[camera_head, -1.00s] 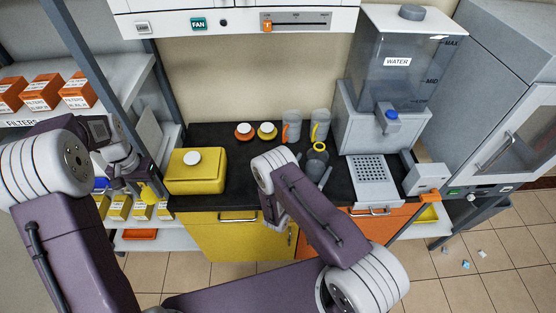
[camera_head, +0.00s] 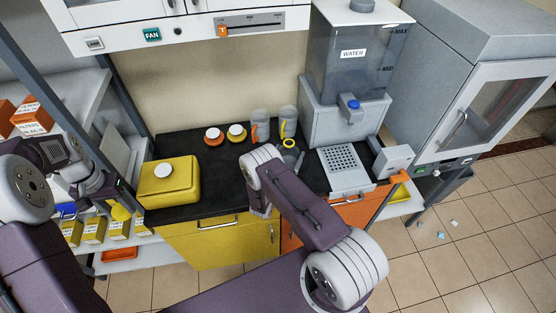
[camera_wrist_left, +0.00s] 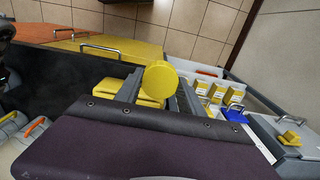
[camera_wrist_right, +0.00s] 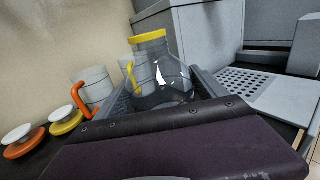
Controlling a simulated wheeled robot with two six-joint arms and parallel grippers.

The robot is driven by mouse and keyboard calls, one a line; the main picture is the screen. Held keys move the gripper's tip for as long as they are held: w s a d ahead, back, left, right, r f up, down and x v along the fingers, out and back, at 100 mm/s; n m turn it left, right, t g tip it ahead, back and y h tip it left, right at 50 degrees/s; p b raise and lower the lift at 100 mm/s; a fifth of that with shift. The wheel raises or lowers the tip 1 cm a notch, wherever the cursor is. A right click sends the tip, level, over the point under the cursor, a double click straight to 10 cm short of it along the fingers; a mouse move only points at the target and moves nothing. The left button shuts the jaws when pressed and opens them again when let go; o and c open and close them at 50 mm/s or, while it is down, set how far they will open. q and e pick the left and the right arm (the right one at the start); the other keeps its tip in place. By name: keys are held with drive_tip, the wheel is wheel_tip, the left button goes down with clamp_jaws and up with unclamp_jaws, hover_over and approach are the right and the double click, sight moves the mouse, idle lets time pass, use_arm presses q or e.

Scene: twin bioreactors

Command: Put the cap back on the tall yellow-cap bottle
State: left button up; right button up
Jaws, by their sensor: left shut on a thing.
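The tall bottle (camera_wrist_right: 172,82) is clear, with an uncapped yellow neck ring, and stands upright at the counter's back in the right wrist view. In the head view its yellow ring (camera_head: 289,143) shows just beyond my right arm. My right gripper (camera_wrist_right: 162,90) has one finger on each side of the bottle; whether they press on it I cannot tell. My left gripper (camera_wrist_left: 158,88) is shut on the round yellow cap (camera_wrist_left: 160,78). In the head view the cap (camera_head: 120,212) is left of the counter, in front of the shelves, well apart from the bottle.
A yellow box (camera_head: 170,190) with a white lid stands at the counter's left. Behind the bottle are a mug with an orange handle (camera_head: 254,132) and one with a yellow handle (camera_head: 283,128). A water dispenser (camera_head: 345,110) stands right of the bottle. Shelves with filter boxes are at left.

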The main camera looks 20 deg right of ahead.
sight(286, 151)
drive_tip(key=c, duration=1.5)
drive_tip(key=shift+r, duration=0.1)
use_arm(q)
drive_tip(key=shift+f, duration=0.1)
use_arm(e)
drive_tip(key=shift+r, duration=0.55)
use_arm(q)
drive_tip(key=shift+f+b, duration=0.25)
drive_tip(key=shift+b, duration=0.1)
use_arm(e)
wheel_tip(286, 151, up, 3)
drive_tip(key=shift+w+f, duration=0.1)
use_arm(q)
drive_tip(key=shift+f+b, duration=0.55)
use_arm(e)
drive_tip(key=s+d+r, duration=0.3)
drive_tip(key=s+r, duration=0.4)
drive_tip(key=s, duration=0.4)
drive_tip(key=shift+s+d, duration=0.15)
drive_tip(key=shift+d, duration=0.2)
